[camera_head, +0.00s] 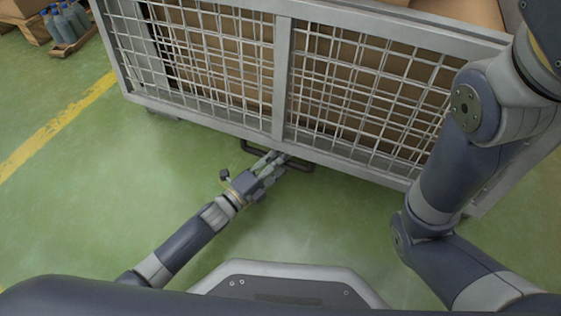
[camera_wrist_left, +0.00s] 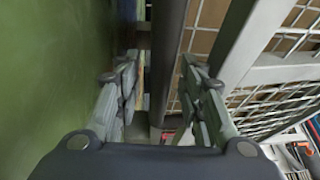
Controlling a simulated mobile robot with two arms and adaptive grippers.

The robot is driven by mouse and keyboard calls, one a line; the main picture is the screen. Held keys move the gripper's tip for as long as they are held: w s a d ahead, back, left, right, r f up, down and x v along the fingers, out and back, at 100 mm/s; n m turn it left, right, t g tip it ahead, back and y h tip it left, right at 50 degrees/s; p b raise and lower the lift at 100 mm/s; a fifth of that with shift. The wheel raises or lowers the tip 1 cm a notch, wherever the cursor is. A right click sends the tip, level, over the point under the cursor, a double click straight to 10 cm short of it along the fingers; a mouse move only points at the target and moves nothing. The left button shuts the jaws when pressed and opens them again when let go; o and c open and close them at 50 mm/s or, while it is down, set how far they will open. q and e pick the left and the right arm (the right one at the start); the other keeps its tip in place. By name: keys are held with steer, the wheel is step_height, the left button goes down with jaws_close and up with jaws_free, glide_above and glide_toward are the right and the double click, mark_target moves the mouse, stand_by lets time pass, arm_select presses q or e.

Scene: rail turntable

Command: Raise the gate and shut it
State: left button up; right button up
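The gate (camera_head: 283,80) is a grey mesh panel on the front of a wire cage, with a second mesh showing behind it. A dark bar handle (camera_head: 301,166) sticks out at the middle of its lower edge. My left gripper (camera_head: 277,158) is at this handle. In the left wrist view the fingers of my left gripper (camera_wrist_left: 160,75) stand apart on either side of the dark handle bar (camera_wrist_left: 168,50). A gap shows at the left finger; whether the right finger touches the bar is unclear. My right arm shows at the right, its gripper out of view.
Brown cartons (camera_head: 375,75) are inside the cage. A pallet with blue bottles (camera_head: 65,25) stands at the far left, near a yellow floor line (camera_head: 50,130). The green floor (camera_head: 150,190) in front of the cage is clear.

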arm_select(q)
jaws_close()
steer(key=shift+r, duration=0.1)
